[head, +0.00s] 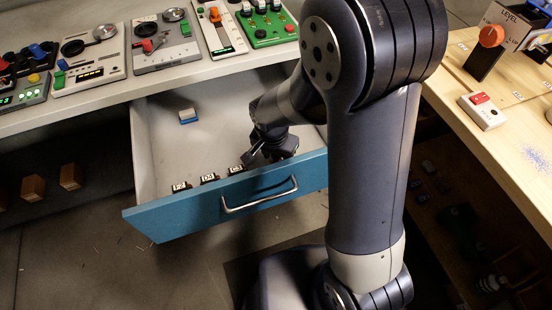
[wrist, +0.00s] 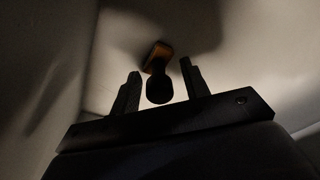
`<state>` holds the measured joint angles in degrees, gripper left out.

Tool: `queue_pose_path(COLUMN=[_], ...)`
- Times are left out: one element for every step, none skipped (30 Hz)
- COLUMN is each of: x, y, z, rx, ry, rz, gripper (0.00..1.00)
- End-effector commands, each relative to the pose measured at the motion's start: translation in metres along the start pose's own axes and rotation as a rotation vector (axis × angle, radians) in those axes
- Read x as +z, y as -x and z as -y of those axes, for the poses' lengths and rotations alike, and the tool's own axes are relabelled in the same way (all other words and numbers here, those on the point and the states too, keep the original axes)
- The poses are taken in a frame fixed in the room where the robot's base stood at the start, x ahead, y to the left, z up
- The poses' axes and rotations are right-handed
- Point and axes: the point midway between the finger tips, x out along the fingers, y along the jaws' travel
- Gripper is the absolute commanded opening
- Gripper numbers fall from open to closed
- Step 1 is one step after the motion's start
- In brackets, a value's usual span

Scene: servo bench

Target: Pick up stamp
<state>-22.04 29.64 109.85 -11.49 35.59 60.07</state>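The stamp (wrist: 158,88) shows in the wrist view, with a dark rounded handle toward me and an orange-brown base beyond it. It lies in line with the gap between the two fingers of my gripper (wrist: 160,72). The fingers are apart, with light surface showing on both sides of the stamp, so I see no grip on it. In the head view my gripper (head: 252,156) is down inside the open drawer (head: 155,150), near its front right part. The stamp cannot be made out there; my arm hides that part of the drawer.
The drawer has a teal front with a metal handle (head: 260,198). Inside are a blue-and-white block (head: 187,116) and several small marked blocks (head: 208,178) along the front wall. A bench with control panels (head: 90,60) overhangs the back. A wooden table (head: 500,130) stands right.

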Motion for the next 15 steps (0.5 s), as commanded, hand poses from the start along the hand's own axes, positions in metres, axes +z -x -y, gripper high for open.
queue_pose_path(x=[0.0000, 0.0000, 0.0000, 0.0001, 0.0001, 0.0001, 0.0001, 0.0001, 0.0001, 0.0001, 0.0001, 0.0000, 0.0001, 0.0001, 0.0001], y=[0.0001, 0.0001, 0.0001, 0.0002, 0.0002, 0.0002, 0.0002, 0.0002, 0.0002, 0.0002, 0.0002, 0.0002, 0.0002, 0.0002, 0.0002], z=[0.0000, 0.0000, 0.0000, 0.0000, 0.0000, 0.0000, 0.0000, 0.0000, 0.0000, 0.0000, 0.0000, 0.0000, 0.0000, 0.0000, 0.0000], rx=[0.000, 0.000, 0.000, 0.000, 0.000, 0.000, 0.000, 0.000, 0.000, 0.000, 0.000, 0.000, 0.000, 0.000, 0.000], ry=[0.000, 0.000, 0.000, 0.000, 0.000, 0.000, 0.000, 0.000, 0.000, 0.000, 0.000, 0.000, 0.000, 0.000, 0.000], rz=[0.000, 0.000, 0.000, 0.000, 0.000, 0.000, 0.000, 0.000, 0.000, 0.000, 0.000, 0.000, 0.000, 0.000, 0.000], gripper=[0.40, 0.37, 0.34, 0.31, 0.29, 0.26, 0.23, 0.21, 0.17, 0.15, 0.12, 0.09, 0.07, 0.04, 0.01])
